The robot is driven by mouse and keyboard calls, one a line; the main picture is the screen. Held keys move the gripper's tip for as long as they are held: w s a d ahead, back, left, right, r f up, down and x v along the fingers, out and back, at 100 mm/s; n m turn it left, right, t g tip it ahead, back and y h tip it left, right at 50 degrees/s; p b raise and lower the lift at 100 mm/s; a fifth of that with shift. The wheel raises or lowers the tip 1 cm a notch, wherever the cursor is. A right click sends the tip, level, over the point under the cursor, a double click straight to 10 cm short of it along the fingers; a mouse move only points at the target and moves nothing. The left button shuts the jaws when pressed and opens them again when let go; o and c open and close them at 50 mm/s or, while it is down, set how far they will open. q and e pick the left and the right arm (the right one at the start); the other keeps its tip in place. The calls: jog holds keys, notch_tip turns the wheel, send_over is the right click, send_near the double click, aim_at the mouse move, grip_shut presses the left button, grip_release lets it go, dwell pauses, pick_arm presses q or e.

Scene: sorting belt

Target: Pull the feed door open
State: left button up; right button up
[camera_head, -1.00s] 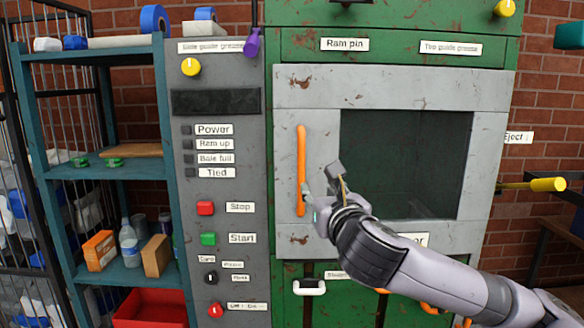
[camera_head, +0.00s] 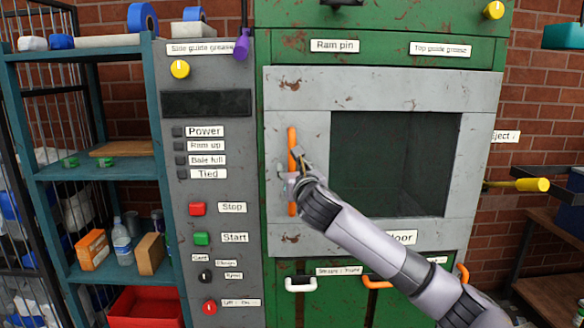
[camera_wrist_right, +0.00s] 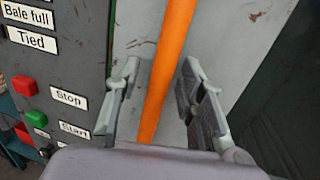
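The feed door (camera_head: 392,82) is a grey, rust-spotted panel with a dark window, set in the green machine. It looks closed. Its handle is an upright orange bar (camera_head: 292,138) on the door's left side; it also shows in the right wrist view (camera_wrist_right: 160,75). My right gripper (camera_head: 294,160) is at the middle of the bar. In the right wrist view the fingers (camera_wrist_right: 158,95) are apart, one on each side of the bar, with a gap visible on both sides. My left gripper is not in view.
A grey control panel (camera_head: 211,135) with Stop and Start buttons stands just left of the door. Further left is a teal shelf (camera_head: 100,168) with boxes and a bottle. A yellow-ended lever (camera_head: 532,185) sticks out at right. Orange and white handles sit below the door.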

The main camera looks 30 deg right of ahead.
jog(key=shift+w, duration=0.1)
grip_shut()
dwell(0.5)
dwell(0.4)
